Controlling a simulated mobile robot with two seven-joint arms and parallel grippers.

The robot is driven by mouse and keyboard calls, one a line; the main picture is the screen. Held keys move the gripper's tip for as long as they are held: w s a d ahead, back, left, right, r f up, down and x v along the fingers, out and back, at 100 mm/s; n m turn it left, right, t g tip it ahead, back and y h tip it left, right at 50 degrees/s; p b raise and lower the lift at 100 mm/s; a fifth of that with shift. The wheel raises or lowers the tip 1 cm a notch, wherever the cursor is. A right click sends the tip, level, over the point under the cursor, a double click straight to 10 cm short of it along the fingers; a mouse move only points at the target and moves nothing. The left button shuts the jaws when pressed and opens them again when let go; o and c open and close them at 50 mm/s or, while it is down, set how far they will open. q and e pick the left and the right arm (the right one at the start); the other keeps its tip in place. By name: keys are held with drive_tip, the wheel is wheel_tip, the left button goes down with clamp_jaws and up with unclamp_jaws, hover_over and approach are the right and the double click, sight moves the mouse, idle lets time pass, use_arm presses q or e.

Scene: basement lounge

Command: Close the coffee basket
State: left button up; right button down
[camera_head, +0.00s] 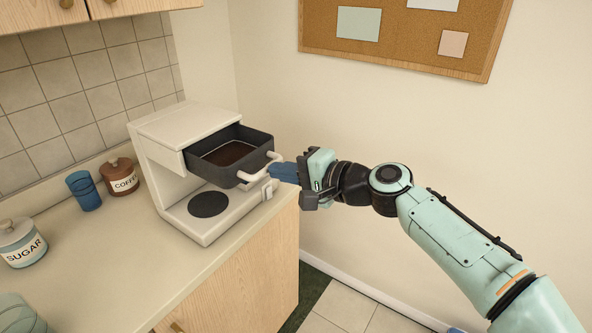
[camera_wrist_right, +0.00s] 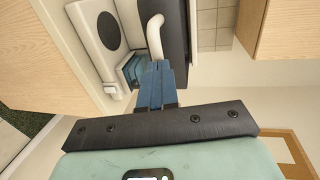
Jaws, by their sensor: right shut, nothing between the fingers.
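The coffee basket (camera_head: 228,155) is a dark drawer with brown coffee grounds inside. It is pulled out from the upper part of the white coffee maker (camera_head: 160,160). Its white handle (camera_head: 259,174) faces my right gripper. My right gripper (camera_head: 272,172) is shut, with blue fingertips at the handle's right side; whether they touch it I cannot tell. In the right wrist view the shut fingers (camera_wrist_right: 156,70) point at the white handle (camera_wrist_right: 155,36), close to it. My left gripper is not in view.
On the counter (camera_head: 135,255), left of the machine, are a blue cup (camera_head: 84,191), a brown coffee canister (camera_head: 122,177) and a white sugar canister (camera_head: 18,242). A dark round plate (camera_head: 208,204) lies below the basket. A wall with a corkboard (camera_head: 400,30) stands behind.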

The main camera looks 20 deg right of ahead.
sight(253, 158)
idle(0.3)
drive_tip(key=w+a+p, duration=0.2)
drive_tip(key=w+p, duration=0.1)
drive_tip(key=w+a+p, duration=0.1)
drive_tip(key=w+a, duration=0.1)
drive_tip(key=shift+w+a+r, duration=0.1)
drive_tip(key=shift+r, duration=0.2)
drive_tip(key=p+x, duration=0.1)
drive_tip(key=x, duration=0.1)
drive_tip(key=p+x, duration=0.1)
drive_tip(key=x, duration=0.1)
drive_tip(key=r+p+x, duration=0.1)
drive_tip(key=p+x, duration=0.1)
drive_tip(key=shift+w+a, duration=0.1)
drive_tip(key=shift+w, duration=0.2)
drive_tip(key=shift+s+f, duration=0.1)
